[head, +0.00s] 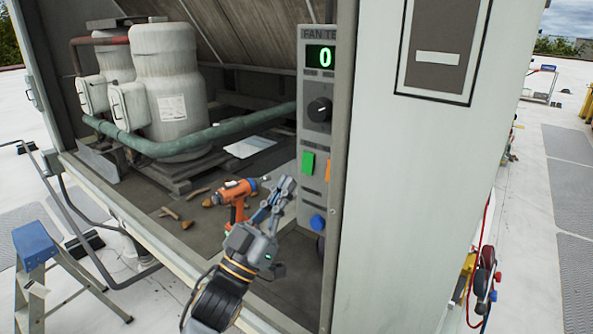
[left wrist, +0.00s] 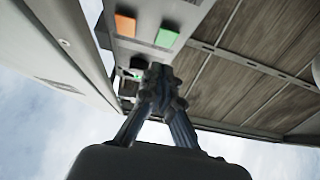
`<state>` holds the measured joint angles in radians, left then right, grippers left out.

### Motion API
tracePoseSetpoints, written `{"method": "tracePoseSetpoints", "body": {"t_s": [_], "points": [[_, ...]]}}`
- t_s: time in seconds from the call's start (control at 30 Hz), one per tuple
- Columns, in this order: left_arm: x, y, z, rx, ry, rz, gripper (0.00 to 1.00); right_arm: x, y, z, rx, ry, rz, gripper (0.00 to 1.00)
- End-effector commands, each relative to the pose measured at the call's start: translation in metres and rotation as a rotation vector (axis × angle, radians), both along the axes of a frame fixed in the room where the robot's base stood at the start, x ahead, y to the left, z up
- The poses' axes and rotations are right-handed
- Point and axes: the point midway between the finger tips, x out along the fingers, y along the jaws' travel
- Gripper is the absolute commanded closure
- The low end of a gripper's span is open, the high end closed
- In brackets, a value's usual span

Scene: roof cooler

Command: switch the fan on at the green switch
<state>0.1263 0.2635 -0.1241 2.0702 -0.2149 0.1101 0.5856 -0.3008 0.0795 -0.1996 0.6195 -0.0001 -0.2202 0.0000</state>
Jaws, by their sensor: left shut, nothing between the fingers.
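The green switch (head: 308,162) is on a tall grey fan panel (head: 312,205) inside the open cabinet. It also shows in the left wrist view (left wrist: 166,38), next to an orange switch (left wrist: 125,25). My left gripper (head: 287,184) is shut and empty, just left of and below the green switch in the head view, apart from it in the picture. Its closed fingers (left wrist: 160,76) point at the panel in the left wrist view. The panel's display (head: 321,57) reads 0. The fan itself cannot be made out. My right gripper is not in view.
A black dial (head: 320,109) sits above the green switch and a blue knob (head: 318,222) below it. Pale tanks (head: 170,90) and a green pipe (head: 205,137) are behind.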

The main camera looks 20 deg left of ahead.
Motion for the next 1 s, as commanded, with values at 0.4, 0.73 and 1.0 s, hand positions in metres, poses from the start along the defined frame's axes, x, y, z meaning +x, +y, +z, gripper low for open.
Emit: {"method": "tracePoseSetpoints", "body": {"t_s": [0.4,0.73,1.0], "points": [[0.037,-0.014,-0.004,0.000,0.001,0.000,1.00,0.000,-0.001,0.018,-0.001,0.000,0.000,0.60],[0.038,-0.014,-0.005,0.000,0.001,0.000,1.00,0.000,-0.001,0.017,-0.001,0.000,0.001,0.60],[0.045,-0.016,-0.015,-0.020,-0.051,0.000,1.00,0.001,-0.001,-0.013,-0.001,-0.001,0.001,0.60]]}}
